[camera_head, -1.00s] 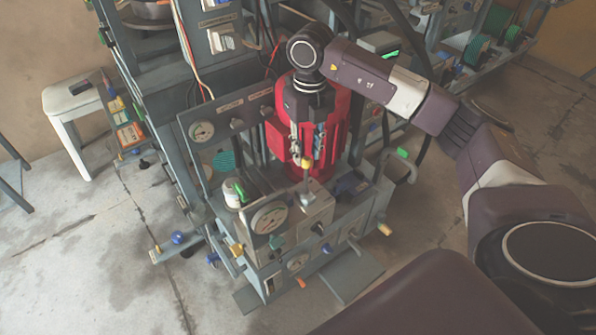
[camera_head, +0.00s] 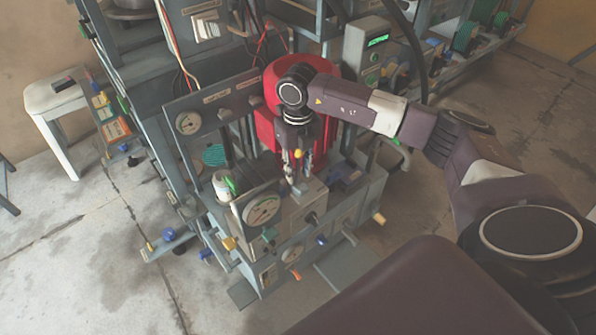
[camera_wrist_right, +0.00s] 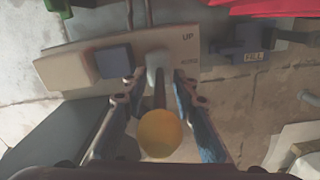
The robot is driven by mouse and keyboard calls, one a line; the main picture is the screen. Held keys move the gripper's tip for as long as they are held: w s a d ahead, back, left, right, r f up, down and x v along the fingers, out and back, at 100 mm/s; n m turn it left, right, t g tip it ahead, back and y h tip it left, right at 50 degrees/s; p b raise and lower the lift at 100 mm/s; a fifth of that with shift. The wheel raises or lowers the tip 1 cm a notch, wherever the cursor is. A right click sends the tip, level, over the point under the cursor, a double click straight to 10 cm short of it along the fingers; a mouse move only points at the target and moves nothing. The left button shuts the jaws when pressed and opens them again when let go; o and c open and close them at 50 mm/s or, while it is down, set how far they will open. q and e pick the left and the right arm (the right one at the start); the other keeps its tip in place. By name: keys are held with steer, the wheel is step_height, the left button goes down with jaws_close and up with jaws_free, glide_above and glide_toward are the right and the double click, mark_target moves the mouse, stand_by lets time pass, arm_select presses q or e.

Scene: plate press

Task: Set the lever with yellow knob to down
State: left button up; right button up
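The lever's yellow knob (camera_wrist_right: 160,133) is at the lower middle of the right wrist view. Its dark shaft runs up the picture to a pale pivot on a light box (camera_wrist_right: 62,70) marked "UP" and a second, blurred word. My right gripper (camera_wrist_right: 160,82) is open, with one finger on each side of the lever and gaps between. In the head view the yellow knob (camera_head: 299,154) shows between the fingers of my right gripper (camera_head: 294,172), which points down at the front of the machine. My left gripper is not in view.
A blue block (camera_wrist_right: 113,62) sits on the same box, left of the lever. A blue fitting (camera_wrist_right: 240,42) marked "FILL" is to its right. In the head view, a round gauge (camera_head: 261,209) is at the left and a red cylinder (camera_head: 267,125) stands behind the gripper.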

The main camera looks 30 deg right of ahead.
jaws_close()
stand_by(0.3)
